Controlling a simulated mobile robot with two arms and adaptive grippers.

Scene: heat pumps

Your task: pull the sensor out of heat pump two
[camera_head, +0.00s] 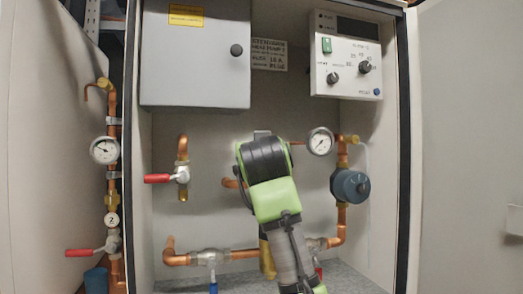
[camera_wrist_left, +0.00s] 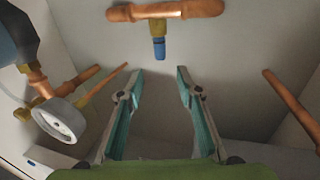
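The heat pump cabinet (camera_head: 215,125) stands open in the head view. Its label (camera_head: 269,54) seems to read heat pump 2, in small blurred print. In the left wrist view, a blue-tipped piece (camera_wrist_left: 158,48) on a brass fitting, likely the sensor, sticks out of a horizontal copper pipe (camera_wrist_left: 190,9). My left gripper (camera_wrist_left: 160,73) is open, its two fingers apart and empty. The blue tip lies just beyond the gap between the fingertips, apart from both. In the head view my left gripper (camera_head: 263,155) covers this spot and hides its own fingers. My right gripper is not in view.
A pressure gauge (camera_head: 320,141) and a dark blue round unit (camera_head: 350,185) sit to the right of my gripper. A red-handled valve (camera_head: 181,177) is at left. Copper pipes (camera_head: 242,254) cross below. The control box (camera_head: 346,57) and grey cover (camera_head: 195,55) hang above.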

